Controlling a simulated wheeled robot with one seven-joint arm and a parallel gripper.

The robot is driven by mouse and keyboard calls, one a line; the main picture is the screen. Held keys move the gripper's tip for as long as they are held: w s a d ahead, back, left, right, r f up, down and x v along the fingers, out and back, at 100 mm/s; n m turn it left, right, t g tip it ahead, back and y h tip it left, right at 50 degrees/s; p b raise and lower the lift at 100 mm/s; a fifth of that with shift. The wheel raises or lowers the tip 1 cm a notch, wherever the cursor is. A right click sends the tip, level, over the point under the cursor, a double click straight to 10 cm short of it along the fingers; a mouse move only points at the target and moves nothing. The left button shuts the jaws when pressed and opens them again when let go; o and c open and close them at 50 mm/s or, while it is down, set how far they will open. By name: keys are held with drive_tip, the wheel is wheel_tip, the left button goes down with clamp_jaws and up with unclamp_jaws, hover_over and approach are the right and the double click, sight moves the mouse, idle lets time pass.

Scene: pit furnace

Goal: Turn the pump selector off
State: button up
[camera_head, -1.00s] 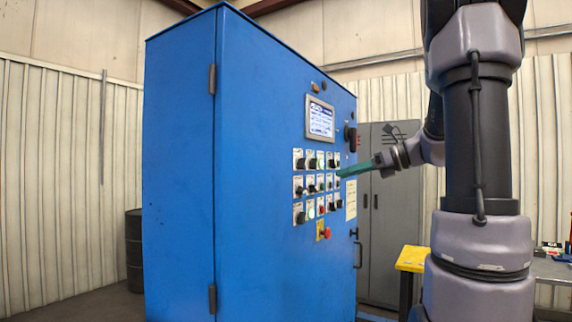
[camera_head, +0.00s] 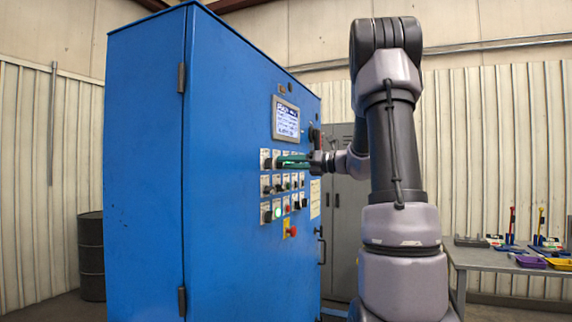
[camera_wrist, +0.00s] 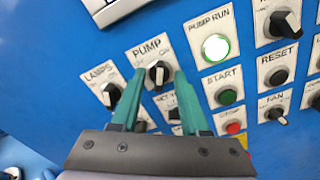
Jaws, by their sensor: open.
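The pump selector (camera_wrist: 158,76) is a black knob on a white plate marked PUMP, with an OFF/ON scale, in the wrist view. My gripper (camera_wrist: 160,74) is open, its two green fingers on either side of the knob. Whether they touch it I cannot tell. The exact knob angle is partly hidden by the fingers. In the head view my gripper (camera_head: 281,161) is at the top row of the panel and covers some controls there. The PUMP RUN lamp (camera_wrist: 215,47) glows green to the right of the selector.
The LAMPS knob (camera_wrist: 110,94) is close left of the fingers. The START button (camera_wrist: 228,96), the red STOP button (camera_wrist: 234,127) and the FAN knob (camera_wrist: 277,115) are to the right. The blue cabinet (camera_head: 150,170) carries a screen (camera_head: 286,118) and a red emergency button (camera_head: 292,231).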

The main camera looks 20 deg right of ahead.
drive_tip(key=shift+w+a, duration=0.25)
drive_tip(key=shift+w, duration=0.05)
clamp_jaws()
drive_tip(key=n, duration=1.1)
drive_tip(key=shift+s+a+n, duration=0.15)
drive_tip(key=shift+n, duration=0.25)
idle(0.5)
